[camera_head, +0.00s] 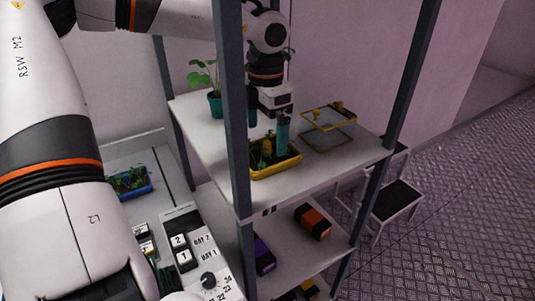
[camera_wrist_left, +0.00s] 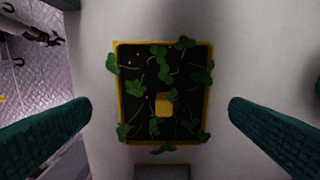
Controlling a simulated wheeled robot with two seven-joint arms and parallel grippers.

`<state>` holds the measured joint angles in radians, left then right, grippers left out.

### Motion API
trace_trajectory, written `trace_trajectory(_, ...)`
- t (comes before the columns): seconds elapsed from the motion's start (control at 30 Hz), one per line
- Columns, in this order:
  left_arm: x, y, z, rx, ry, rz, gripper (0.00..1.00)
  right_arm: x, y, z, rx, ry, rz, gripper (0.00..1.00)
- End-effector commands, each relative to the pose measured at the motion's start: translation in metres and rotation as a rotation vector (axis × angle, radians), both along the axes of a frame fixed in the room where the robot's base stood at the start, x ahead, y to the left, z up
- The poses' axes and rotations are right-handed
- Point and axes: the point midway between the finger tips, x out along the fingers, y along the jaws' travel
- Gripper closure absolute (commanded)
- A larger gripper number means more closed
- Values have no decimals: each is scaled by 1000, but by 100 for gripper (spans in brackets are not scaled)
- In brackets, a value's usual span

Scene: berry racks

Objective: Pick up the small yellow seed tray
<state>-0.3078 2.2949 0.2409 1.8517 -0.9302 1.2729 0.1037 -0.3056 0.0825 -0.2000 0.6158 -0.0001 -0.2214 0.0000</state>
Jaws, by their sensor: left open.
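The small yellow seed tray (camera_head: 286,168) stands on the upper rack shelf, with dark soil and green seedlings inside. In the left wrist view the yellow tray (camera_wrist_left: 120,95) lies between the fingers, with a yellow block in its middle. My left gripper (camera_head: 283,140) points down over the tray in the head view. Its teal fingers are open in the left wrist view (camera_wrist_left: 160,118), one on each side with gaps to the tray. The near finger hides part of the tray in the head view. My right gripper does not show.
A clear box with a yellow frame (camera_head: 328,138) stands close right of the tray. A potted plant (camera_head: 214,103) is behind left. Grey rack posts (camera_head: 233,110) border the shelf (camera_head: 320,175). A blue seedling tray (camera_head: 137,190) and a dial panel (camera_head: 200,255) are at lower left.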

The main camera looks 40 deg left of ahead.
Motion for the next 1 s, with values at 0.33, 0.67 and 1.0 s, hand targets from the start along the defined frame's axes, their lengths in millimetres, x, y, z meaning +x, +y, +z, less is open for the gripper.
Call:
trace_trajectory(0.33, 6, 3, -45, -1, 3, 0, 0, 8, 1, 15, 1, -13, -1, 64)
trace_trajectory(0.67, 6, 3, -51, -1, -1, 1, 5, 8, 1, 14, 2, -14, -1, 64)
trace_trajectory(1.0, 6, 3, -50, -1, -1, 1, 36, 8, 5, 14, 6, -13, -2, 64)
